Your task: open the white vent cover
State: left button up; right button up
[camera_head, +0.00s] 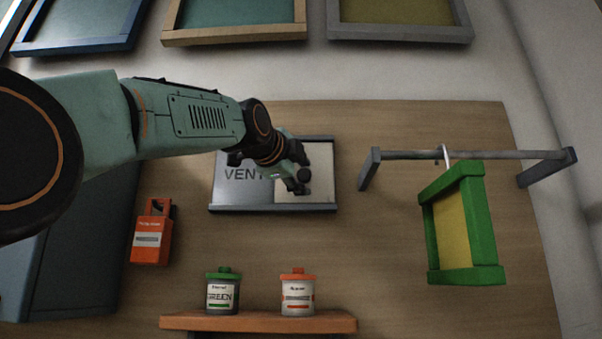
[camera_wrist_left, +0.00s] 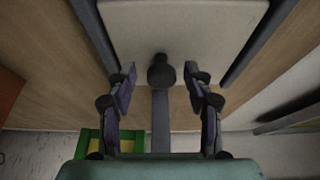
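The white vent cover (camera_head: 321,168) sits at the right part of a grey vent panel (camera_head: 240,196) marked VENT, between dark rails along its upper and lower edges. In the left wrist view the cover (camera_wrist_left: 215,30) fills the upper middle, with a dark round knob (camera_wrist_left: 160,70) near its edge. My left gripper (camera_head: 302,180) is over the cover and hides part of it and of the lettering. In the left wrist view its two fingers (camera_wrist_left: 160,76) are apart on either side of the knob, with a visible gap on each side. My right gripper is not in view.
A green frame (camera_head: 482,220) hangs by a hook from a grey bar (camera_head: 405,155) to the right. A green paint pot (camera_head: 222,294) and an orange one (camera_head: 297,294) stand on a wooden shelf (camera_head: 258,322). An orange container (camera_head: 151,240) is at left. Framed screens (camera_head: 235,37) line the back.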

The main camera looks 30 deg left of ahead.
pick_arm(q)
jog(key=shift+s+d+r, duration=0.15)
jog(key=shift+s+d, duration=0.05)
jog(key=shift+d, duration=0.1)
jog(key=c, duration=0.3)
jog(key=shift+s+a, duration=0.1)
jog(key=shift+a, duration=0.15)
jog(key=c, duration=0.4)
jog(key=shift+d, duration=0.1)
grip_shut()
jog(key=shift+r, duration=0.1)
